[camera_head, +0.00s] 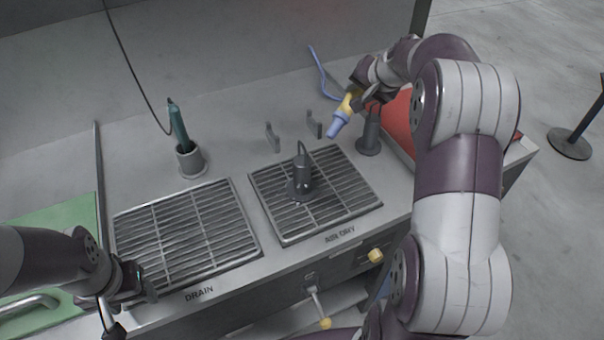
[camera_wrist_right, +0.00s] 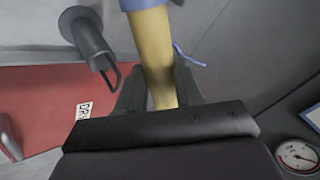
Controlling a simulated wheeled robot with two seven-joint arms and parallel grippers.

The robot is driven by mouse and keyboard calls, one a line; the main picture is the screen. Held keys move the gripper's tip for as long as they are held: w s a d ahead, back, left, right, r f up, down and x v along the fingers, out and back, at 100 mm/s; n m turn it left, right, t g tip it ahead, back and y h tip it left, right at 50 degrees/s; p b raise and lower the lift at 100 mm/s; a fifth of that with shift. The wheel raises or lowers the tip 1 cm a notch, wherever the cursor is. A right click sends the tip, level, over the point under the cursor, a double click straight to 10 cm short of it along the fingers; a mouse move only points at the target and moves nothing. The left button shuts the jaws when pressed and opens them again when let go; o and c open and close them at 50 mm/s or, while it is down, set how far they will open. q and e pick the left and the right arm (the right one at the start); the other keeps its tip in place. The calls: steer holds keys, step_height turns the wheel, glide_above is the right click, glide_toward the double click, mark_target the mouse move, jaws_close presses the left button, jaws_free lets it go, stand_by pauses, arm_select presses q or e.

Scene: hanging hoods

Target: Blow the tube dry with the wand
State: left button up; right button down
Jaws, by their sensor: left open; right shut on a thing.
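The wand is yellow with a blue nozzle (camera_head: 338,125); its yellow body also shows in the right wrist view (camera_wrist_right: 155,55). My right gripper (camera_head: 357,97) is shut on the yellow body, holding the wand above the bench, nozzle pointing down and left. A dark grey tube-like piece (camera_head: 301,178) with a round foot and thin bent top stands upright on the AIR DRY grate (camera_head: 345,205); I take it as the tube. The nozzle is apart from it, up and to its right. My left gripper (camera_head: 135,285) is open and empty near the front left of the DRAIN grate (camera_head: 180,240).
A teal tool (camera_head: 178,125) on a hanging cord stands in a grey cup (camera_head: 190,160). A grey holder (camera_head: 369,135) stands beside the red tray (camera_head: 397,120). Two small brackets (camera_head: 272,137) stand behind the AIR DRY grate. A green surface (camera_head: 60,225) lies at left. The DRAIN grate is bare.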

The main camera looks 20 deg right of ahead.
arm_select(q)
steer(key=shift+r, duration=0.2)
arm_select(e)
steer(key=shift+w+a, duration=0.25)
steer(key=shift+w, duration=0.1)
steer(key=shift+r, duration=0.1)
step_height(320, 180, up, 7)
steer(key=p, duration=0.5)
steer(key=shift+p, duration=0.4)
arm_select(q)
step_height(320, 180, up, 5)
steer(key=shift+r, duration=0.2)
